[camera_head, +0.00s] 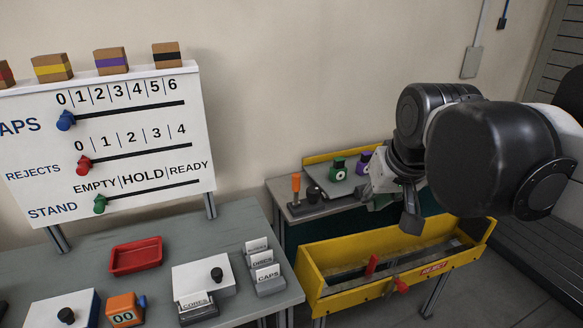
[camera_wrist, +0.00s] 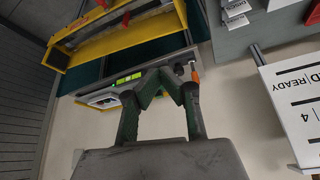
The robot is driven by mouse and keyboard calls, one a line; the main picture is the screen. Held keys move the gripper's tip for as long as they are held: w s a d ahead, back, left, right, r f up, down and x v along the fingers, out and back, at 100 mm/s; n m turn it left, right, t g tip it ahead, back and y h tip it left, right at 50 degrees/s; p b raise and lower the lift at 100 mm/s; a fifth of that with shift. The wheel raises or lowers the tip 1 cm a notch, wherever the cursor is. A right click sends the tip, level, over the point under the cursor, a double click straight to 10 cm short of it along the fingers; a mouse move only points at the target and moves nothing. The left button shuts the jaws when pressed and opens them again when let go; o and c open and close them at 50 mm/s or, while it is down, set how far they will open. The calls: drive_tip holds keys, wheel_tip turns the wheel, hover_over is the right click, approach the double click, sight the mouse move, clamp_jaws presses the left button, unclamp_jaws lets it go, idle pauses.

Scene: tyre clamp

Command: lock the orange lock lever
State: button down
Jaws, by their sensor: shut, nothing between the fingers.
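The orange lock lever (camera_head: 296,185) stands upright on a small dark base (camera_head: 306,208) at the left end of the back bench. In the wrist view its orange handle (camera_wrist: 195,76) shows just right of my fingers. My gripper (camera_wrist: 157,77) is shut, with its fingertips together and nothing between them. In the head view my arm reaches in from the right, and my gripper is over the right part of the bench, to the right of the lever and apart from it. The fingertips are hard to make out there.
A green part (camera_head: 338,170) and a purple part (camera_head: 363,162) stand on the back bench between the lever and my arm. A yellow reject trough (camera_head: 318,292) with red handles is in front. A slider board (camera_head: 110,150) and a grey table (camera_head: 240,222) are left.

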drive_tip(key=w+a+r+g+p, duration=0.1)
drive_tip(key=w+a+r, duration=0.15)
drive_tip(key=w, duration=0.65)
drive_tip(key=w+a+r+g+p, duration=0.15)
drive_tip(key=w+r, duration=0.25)
drive_tip(key=w, duration=0.6)
drive_tip(key=w+a+r+g+p, duration=0.15)
drive_tip(key=w+r, duration=0.25)
drive_tip(key=w, duration=0.5)
drive_tip(key=w+a+f+n+g+p, duration=0.1)
drive_tip(key=w+a+f+g+p, duration=0.15)
drive_tip(key=w+f, duration=0.4)
drive_tip(key=w+a+f+g+p, duration=0.1)
drive_tip(key=w+a+f, duration=0.25)
drive_tip(key=w, duration=0.55)
wheel_tip(320, 180, down, 7)
drive_tip(key=a+g+p, duration=0.1)
drive_tip(key=shift+w+a+f+h, duration=0.15)
drive_tip(key=shift+w+a+h, duration=0.15)
drive_tip(key=shift+f, duration=0.15)
